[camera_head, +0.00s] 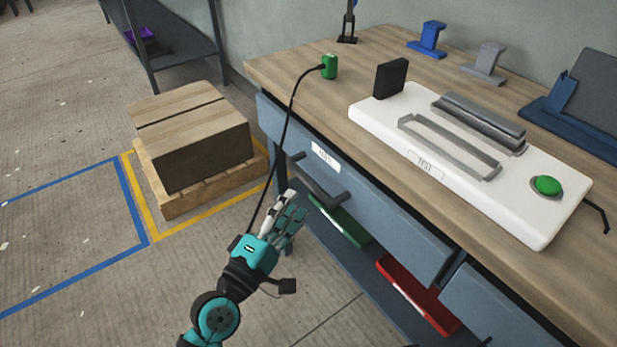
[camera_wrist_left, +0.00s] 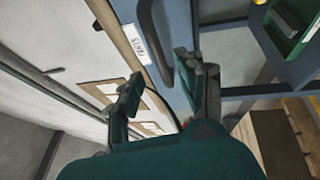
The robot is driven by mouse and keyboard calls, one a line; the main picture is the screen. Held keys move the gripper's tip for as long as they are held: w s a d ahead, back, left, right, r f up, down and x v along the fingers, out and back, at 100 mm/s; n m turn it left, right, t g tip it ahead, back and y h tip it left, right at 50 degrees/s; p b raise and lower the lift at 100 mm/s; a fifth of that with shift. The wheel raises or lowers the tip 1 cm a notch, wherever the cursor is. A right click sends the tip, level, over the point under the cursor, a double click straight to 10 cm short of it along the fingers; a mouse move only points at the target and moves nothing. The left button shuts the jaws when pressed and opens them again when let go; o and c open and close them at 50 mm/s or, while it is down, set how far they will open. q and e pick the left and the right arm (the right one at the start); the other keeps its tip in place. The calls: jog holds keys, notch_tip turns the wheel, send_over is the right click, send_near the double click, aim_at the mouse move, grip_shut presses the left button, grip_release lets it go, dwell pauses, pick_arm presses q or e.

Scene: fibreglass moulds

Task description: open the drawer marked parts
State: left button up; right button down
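The drawer (camera_head: 380,208) is a blue-grey front under the wooden bench top, and it looks shut. A white label (camera_head: 326,157) with small, hard-to-read text is on it, also seen in the left wrist view (camera_wrist_left: 134,43). Its dark bar handle (camera_head: 318,183) is below the label. My left gripper (camera_head: 293,208) is just left of and below the handle in the head view, fingers apart and empty. In the left wrist view, the handle (camera_wrist_left: 165,48) lies beyond the spread fingertips of my left gripper (camera_wrist_left: 160,80), with no contact visible. My right gripper is not in view.
On the wooden bench (camera_head: 310,70) are a white test fixture (camera_head: 450,187) with a green button (camera_head: 546,185) and a green can (camera_head: 330,66). Green (camera_head: 340,220) and red (camera_head: 415,295) bins sit below. A box (camera_head: 190,135) on a pallet stands left; floor is otherwise open there.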

aim_at(308, 179)
pick_arm(q)
jog(key=x, duration=0.7)
jog(key=shift+f, duration=0.1)
grip_shut()
dwell(0.3)
